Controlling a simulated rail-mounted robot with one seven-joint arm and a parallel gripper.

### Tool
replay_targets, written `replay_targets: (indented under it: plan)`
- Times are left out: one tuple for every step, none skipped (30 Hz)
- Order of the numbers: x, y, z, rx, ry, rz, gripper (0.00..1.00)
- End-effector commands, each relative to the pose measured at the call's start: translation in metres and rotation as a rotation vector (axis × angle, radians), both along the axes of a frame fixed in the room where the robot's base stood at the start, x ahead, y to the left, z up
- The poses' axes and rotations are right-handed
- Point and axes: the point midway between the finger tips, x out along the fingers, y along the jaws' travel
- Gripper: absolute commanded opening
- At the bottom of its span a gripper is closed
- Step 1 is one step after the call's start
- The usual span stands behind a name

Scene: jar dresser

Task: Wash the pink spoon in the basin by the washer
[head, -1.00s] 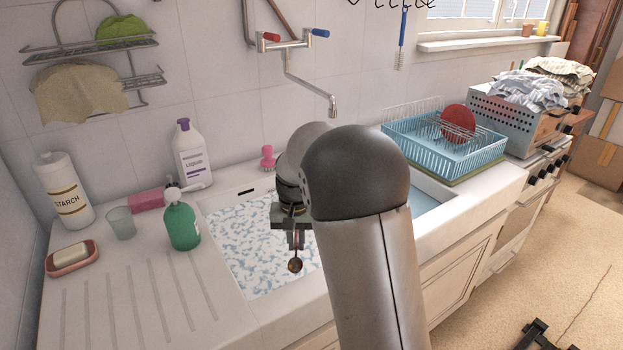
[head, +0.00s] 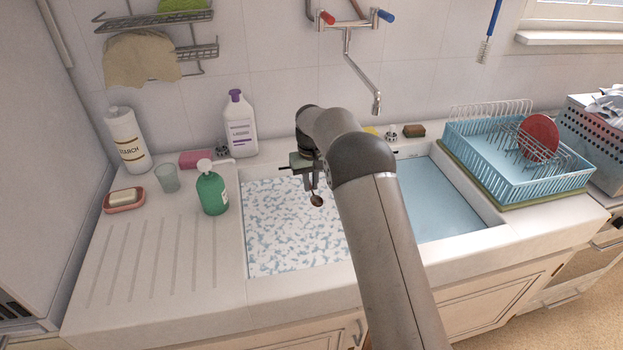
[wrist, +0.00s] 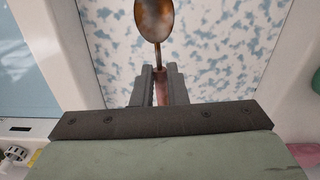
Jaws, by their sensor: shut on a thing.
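My gripper (head: 309,181) is shut on the handle of the pink spoon (head: 316,200) and holds it over the left basin (head: 290,240), which is full of blue-and-white sudsy water. In the wrist view the spoon's bowl (wrist: 154,16) is stained brown and points out past the fingers (wrist: 159,88). Its pinkish handle sits between them. The spoon appears above the foam, but its exact height is hard to tell. The right basin (head: 430,200) holds plain blue water and is partly hidden by my arm.
A green pump bottle (head: 212,190), a glass (head: 167,178) and a soap dish (head: 125,204) stand left of the basin. A white bottle (head: 240,128) stands behind. A blue dish rack (head: 480,165) with a red plate (head: 538,136) is at right. The tap (head: 362,70) hangs above.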

Motion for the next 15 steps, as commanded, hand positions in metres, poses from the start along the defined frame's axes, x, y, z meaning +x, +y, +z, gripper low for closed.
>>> replay_targets:
  plan:
    - [0.000, 0.000, -0.009, 0.000, 0.001, 0.000, 0.00]
    - [0.000, 0.000, -0.012, 0.000, 0.000, 0.000, 0.00]
    - [0.000, 0.000, -0.016, 0.000, 0.000, -0.001, 0.00]
    - [0.000, 0.000, -0.019, 0.000, -0.001, -0.001, 0.00]
    - [0.000, 0.000, -0.022, 0.000, -0.001, -0.001, 0.00]
    - [0.000, 0.000, -0.026, 0.000, -0.001, -0.001, 0.00]
    - [0.000, 0.000, -0.029, 0.000, -0.001, -0.001, 0.00]
    - [0.000, 0.000, -0.032, 0.000, 0.000, -0.002, 0.00]
    - [0.000, 0.000, -0.036, 0.000, 0.000, -0.002, 0.00]
    - [0.000, 0.000, -0.039, 0.000, 0.000, -0.002, 0.00]
    - [0.000, 0.000, -0.042, 0.000, 0.000, -0.002, 0.00]
    - [0.000, 0.000, -0.046, 0.000, 0.000, -0.002, 0.00]
    - [0.000, 0.000, -0.049, 0.000, 0.000, -0.002, 0.00]
    - [0.000, 0.000, -0.052, 0.000, 0.000, -0.002, 0.00]
    - [0.000, 0.000, -0.056, 0.000, 0.000, -0.002, 0.00]
